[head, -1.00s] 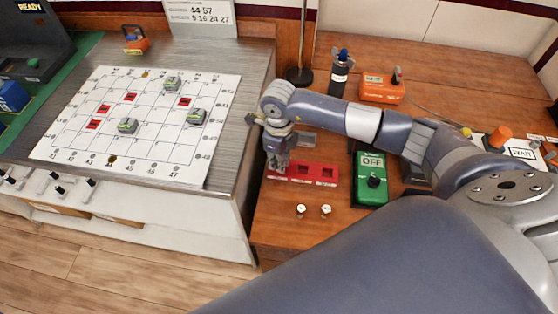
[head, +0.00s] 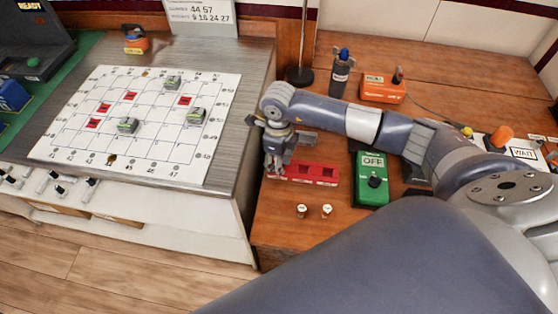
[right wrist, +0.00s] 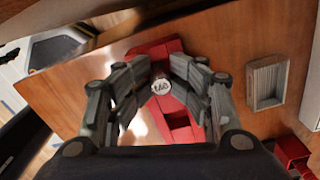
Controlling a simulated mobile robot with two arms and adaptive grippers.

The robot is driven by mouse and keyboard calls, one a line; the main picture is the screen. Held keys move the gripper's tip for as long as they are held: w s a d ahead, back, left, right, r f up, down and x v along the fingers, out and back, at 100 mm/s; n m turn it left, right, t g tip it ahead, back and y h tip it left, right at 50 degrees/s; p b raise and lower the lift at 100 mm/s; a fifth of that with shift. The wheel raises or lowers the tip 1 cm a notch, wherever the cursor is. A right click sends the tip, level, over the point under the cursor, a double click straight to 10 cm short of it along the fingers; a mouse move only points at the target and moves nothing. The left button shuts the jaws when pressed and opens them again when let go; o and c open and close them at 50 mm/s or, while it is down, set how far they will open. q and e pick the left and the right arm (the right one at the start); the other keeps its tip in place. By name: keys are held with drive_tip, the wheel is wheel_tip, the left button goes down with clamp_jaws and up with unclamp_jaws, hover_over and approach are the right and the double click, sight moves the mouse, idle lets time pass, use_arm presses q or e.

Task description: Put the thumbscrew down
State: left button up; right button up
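A thumbscrew with a round, pale, marked cap (right wrist: 161,87) is between the fingers of my right gripper (right wrist: 161,68) in the right wrist view. The gap around the cap is narrow, and I cannot tell whether the fingers press on it. The long red holder (right wrist: 178,122) lies directly below; it has square openings. In the head view my right gripper (head: 276,168) points down at the left end of the red holder (head: 318,173), hiding that end. Whether the thumbscrew is seated there is hidden. My left gripper is not in view.
Two small white-capped pieces (head: 314,211) stand in front of the holder. A green box marked OFF (head: 371,188) is to its right. A grey panel table with a white grid board (head: 75,150) is to the left.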

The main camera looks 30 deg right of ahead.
drive_tip(key=shift+s+r+p, duration=0.2)
drive_tip(key=shift+p, duration=0.15)
wheel_tip(320, 180, up, 13)
drive_tip(key=b, duration=0.1)
drive_tip(key=shift+w+f, duration=0.2)
